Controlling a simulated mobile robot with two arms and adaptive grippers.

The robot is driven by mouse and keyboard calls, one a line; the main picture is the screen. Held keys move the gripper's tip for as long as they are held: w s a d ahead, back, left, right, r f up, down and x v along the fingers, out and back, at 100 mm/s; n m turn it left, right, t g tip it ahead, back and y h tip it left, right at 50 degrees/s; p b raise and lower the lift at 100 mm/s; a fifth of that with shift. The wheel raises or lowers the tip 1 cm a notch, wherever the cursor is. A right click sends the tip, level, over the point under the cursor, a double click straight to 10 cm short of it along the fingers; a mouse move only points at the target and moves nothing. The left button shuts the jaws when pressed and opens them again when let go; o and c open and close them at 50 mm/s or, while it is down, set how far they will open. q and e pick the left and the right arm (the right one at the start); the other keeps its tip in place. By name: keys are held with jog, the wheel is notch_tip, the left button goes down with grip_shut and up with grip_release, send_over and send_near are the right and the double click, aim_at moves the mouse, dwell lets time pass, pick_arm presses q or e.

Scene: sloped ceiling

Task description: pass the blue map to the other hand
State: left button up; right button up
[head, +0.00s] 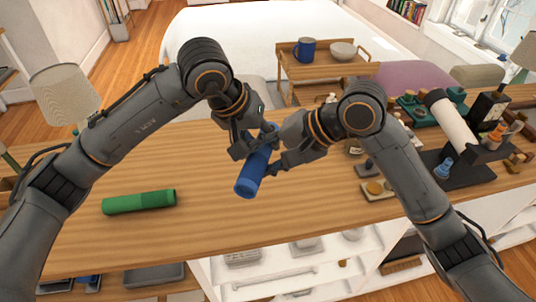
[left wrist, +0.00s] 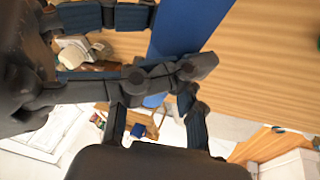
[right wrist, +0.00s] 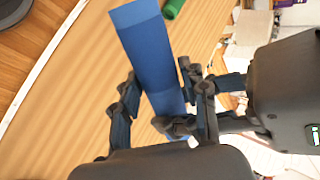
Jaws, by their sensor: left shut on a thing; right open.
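The blue map (head: 251,178) is a rolled tube held tilted above the wooden table in the head view. My left gripper (head: 254,143) is shut on its upper part. My right gripper (head: 272,158) is open and reaches in from the right, just below the left one. In the right wrist view the map (right wrist: 143,40) passes between the right gripper's spread fingers (right wrist: 157,105). In the left wrist view the map (left wrist: 190,25) extends upward past the dark fingers, which partly hide it. I cannot tell whether the right fingers touch it.
A green roll (head: 139,202) lies on the table (head: 200,235) at the left. A dark stand with a white roll (head: 450,122), bottles and small items crowd the right side. A wooden trolley (head: 325,70) with a blue mug (head: 304,50) stands behind. The table's front middle is clear.

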jog(key=shift+c, duration=0.2)
jog(key=c, duration=0.8)
pick_arm(q)
jog(key=o, duration=1.2)
